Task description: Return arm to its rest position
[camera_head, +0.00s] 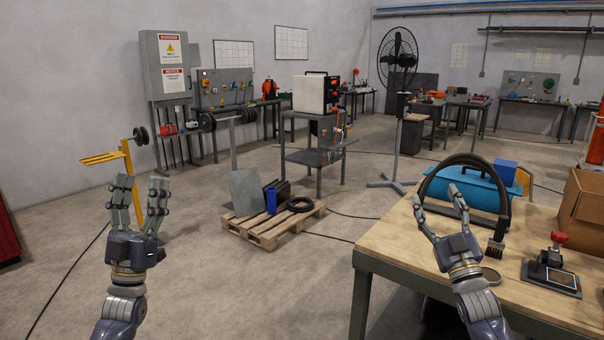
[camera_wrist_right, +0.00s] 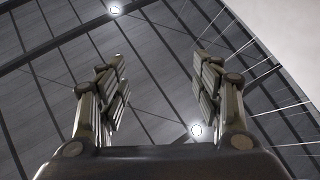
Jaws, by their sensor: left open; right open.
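My left gripper (camera_head: 140,192) is upright over the open floor at the left, fingers pointing up and spread apart, with nothing between them. My right gripper (camera_head: 436,208) is upright in front of the wooden workbench (camera_head: 400,245), its fingers pointing up and spread. In the right wrist view the right gripper (camera_wrist_right: 160,85) shows its two finger sets wide apart with only the ceiling beyond, so it is empty. A black belt loop (camera_head: 462,158) stands behind the right gripper in the head view; I cannot tell whether they touch.
The bench holds a blue toolbox (camera_head: 470,188), a brush (camera_head: 497,240), a device with a red knob (camera_head: 552,270) and a cardboard box (camera_head: 582,208). A pallet (camera_head: 270,228) with a black ring lies on the floor. A yellow stand (camera_head: 130,170) is at the left.

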